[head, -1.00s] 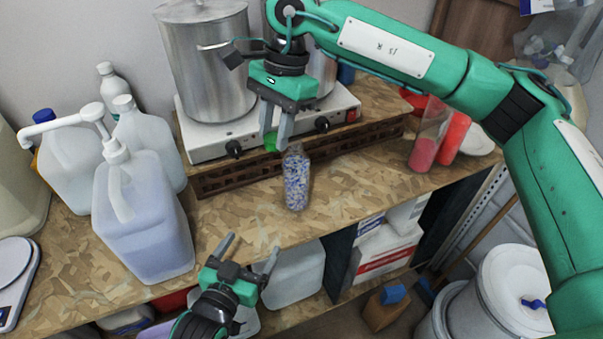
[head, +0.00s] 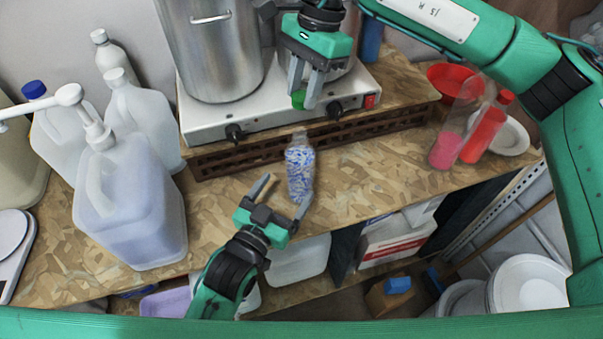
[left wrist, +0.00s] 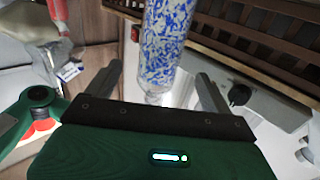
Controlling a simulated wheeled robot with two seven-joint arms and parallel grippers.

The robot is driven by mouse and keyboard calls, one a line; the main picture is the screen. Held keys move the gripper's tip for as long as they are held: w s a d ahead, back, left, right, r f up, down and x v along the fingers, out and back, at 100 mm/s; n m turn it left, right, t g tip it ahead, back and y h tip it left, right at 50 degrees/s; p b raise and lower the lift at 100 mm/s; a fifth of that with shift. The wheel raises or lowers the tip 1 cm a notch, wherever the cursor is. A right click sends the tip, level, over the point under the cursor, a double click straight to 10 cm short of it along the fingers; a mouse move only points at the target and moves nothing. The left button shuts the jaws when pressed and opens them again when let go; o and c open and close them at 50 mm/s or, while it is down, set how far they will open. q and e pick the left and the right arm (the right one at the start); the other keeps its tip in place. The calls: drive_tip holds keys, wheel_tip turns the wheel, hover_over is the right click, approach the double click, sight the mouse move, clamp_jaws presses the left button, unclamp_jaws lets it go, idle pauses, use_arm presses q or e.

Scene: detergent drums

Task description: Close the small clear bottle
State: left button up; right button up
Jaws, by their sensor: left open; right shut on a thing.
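The small clear bottle (head: 299,176) stands upright on the wooden bench, filled with blue and white granules. Its clear neck has no cap on it. My right gripper (head: 304,98) is above the bottle, shut on a small green cap (head: 298,101), with a clear gap down to the neck. My left gripper (head: 285,194) is open at the bottle's lower front, with a finger towards each side. In the left wrist view the bottle (left wrist: 165,42) appears upside down between the open fingers (left wrist: 160,75). I cannot tell whether either finger touches it.
A white hot plate (head: 215,122) with a metal pot (head: 215,60) stands on a raised wooden shelf behind the bottle. A large pump jug (head: 130,215) and other jugs stand left. Red containers (head: 483,135) stand right.

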use_arm(q)
drive_tip(key=x, duration=0.9)
drive_tip(key=shift+w+d, duration=0.1)
drive_tip(key=shift+w, duration=0.15)
use_arm(e)
drive_tip(key=shift+s+a+r, duration=0.1)
drive_tip(key=shift+s+a, duration=0.05)
drive_tip(key=shift+s, duration=0.1)
use_arm(q)
drive_tip(key=c, duration=1.5)
use_arm(e)
hover_over(296, 146)
drive_tip(key=w+d, duration=0.1)
drive_tip(key=shift+w+f, duration=0.15)
drive_tip(key=shift+f, duration=2.35)
drive_tip(key=shift+f, duration=0.1)
drive_tip(key=shift+f, duration=0.8)
drive_tip(key=shift+f, duration=0.55)
